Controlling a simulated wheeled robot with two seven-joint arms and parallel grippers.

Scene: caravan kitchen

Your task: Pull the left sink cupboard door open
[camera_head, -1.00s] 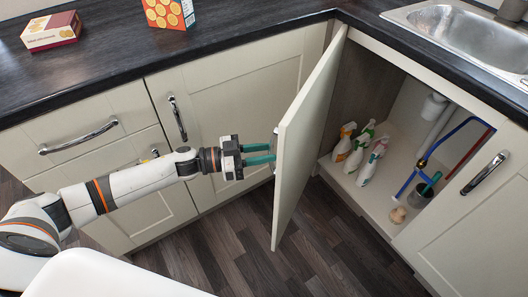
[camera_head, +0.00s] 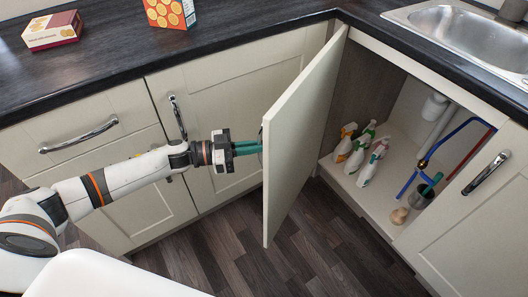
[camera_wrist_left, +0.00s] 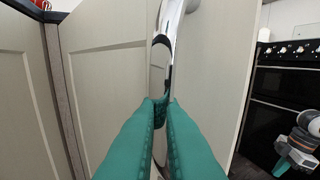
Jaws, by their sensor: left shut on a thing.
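The left sink cupboard door (camera_head: 299,140) is cream and stands well open, swung out from the cupboard toward the left. My left gripper (camera_head: 258,148) is at the outer face of this door. In the left wrist view its teal fingers (camera_wrist_left: 160,112) are shut on the chrome door handle (camera_wrist_left: 165,55), which runs upright between them. In the head view the handle is mostly hidden by the door's edge. My right gripper is not in the head view; a gripper with teal fingers shows at the right edge of the left wrist view (camera_wrist_left: 293,160), apparently open and empty.
The right sink door (camera_head: 470,225) is closed. A neighbouring cupboard door (camera_head: 225,100) is close behind my left gripper. Floor (camera_head: 300,250) below is clear.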

